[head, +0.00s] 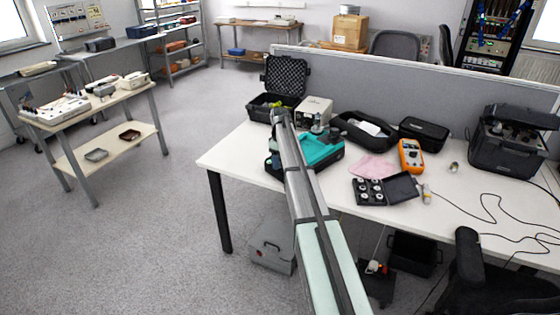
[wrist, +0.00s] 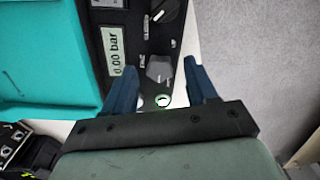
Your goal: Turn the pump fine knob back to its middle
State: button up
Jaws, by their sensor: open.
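In the wrist view, the pump's black panel (wrist: 150,35) carries a display (wrist: 116,43) reading 0.00 bar. A grey faceted knob (wrist: 159,68), beside a small label that looks like "FINE", lies between and a little beyond my fingertips. My gripper (wrist: 161,75) is open, its two blue fingers on either side of this knob with gaps to both. I cannot read the knob's pointer or its exact turn. In the head view, the teal pump (head: 321,149) stands on the white table, partly behind my arm. The fingers cannot be made out there.
A black knob (wrist: 165,10) sits higher on the panel, and a green-ringed part (wrist: 162,100) lies close to the gripper base. An open black case (head: 283,80), a beige box (head: 314,110) and an orange multimeter (head: 411,155) stand around on the table (head: 240,155).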

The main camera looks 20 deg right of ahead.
jog(key=c, duration=1.1)
jog(key=shift+o, duration=0.2)
jog(key=shift+m, duration=0.4)
jog(key=m, duration=0.3)
jog(key=shift+m, duration=0.3)
jog(key=m, duration=0.4)
jog(key=shift+d+m, duration=0.1)
jog(key=shift+m, duration=0.2)
jog(key=m, duration=0.4)
jog(key=shift+m, duration=2.4)
